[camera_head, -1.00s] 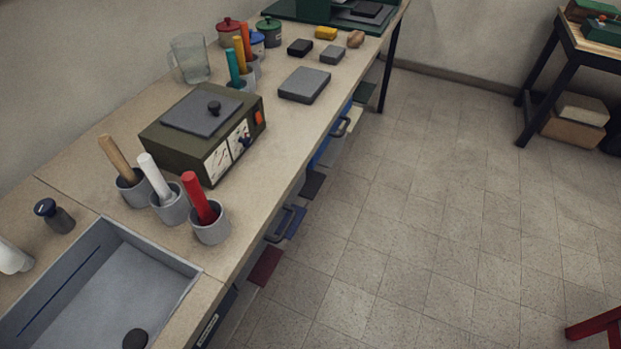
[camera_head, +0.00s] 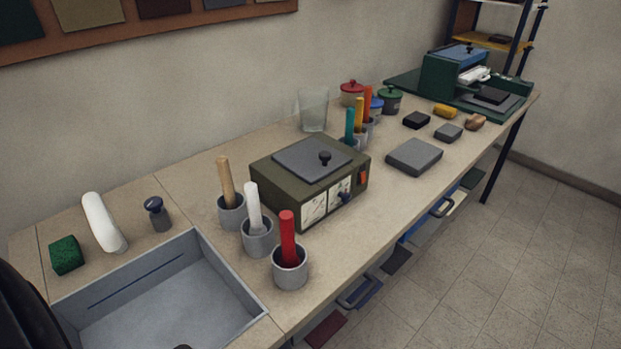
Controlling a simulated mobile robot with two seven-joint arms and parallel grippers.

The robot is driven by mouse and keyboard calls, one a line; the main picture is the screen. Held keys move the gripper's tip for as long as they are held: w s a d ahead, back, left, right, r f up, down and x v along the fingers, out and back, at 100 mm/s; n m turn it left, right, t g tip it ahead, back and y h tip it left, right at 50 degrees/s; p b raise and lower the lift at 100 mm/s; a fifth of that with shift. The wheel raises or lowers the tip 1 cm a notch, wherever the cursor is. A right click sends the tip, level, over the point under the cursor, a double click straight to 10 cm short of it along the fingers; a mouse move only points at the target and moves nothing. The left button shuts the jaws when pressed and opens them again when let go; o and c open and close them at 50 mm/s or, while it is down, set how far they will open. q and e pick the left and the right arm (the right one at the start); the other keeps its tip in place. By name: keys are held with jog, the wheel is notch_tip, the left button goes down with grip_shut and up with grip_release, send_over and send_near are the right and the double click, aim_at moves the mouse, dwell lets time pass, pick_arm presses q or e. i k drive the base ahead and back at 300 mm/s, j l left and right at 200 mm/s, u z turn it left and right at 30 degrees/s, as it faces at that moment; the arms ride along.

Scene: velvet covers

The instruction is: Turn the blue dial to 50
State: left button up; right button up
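An olive-green box device (camera_head: 268,185) with a grey lid (camera_head: 300,157) and black lid knob stands on the bench at mid-picture. Its front carries two white dial faces (camera_head: 313,207) and an orange-red switch (camera_head: 362,178). A small dark blue dial (camera_head: 346,197) sits at the lower front by the right dial face. Its pointer and the scale numbers are too small to read. Neither of my grippers is in view.
Grey cups (camera_head: 290,267) holding red, white and wooden-coloured sticks stand left of and in front of the device. A sink (camera_head: 225,262) lies at the lower left. A grey block (camera_head: 414,156) and coloured sticks in cups (camera_head: 350,128) are to its right. The floor (camera_head: 500,270) at right is clear.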

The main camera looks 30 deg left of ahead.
aim_at(345, 198)
jog(key=i+l+u, duration=0.15)
jog(key=u, duration=0.25)
jog(key=i+l+u, duration=0.15)
jog(key=u, duration=0.3)
jog(key=l+u, duration=0.4)
jog(key=i+l+u, duration=0.15)
jog(key=u, duration=0.25)
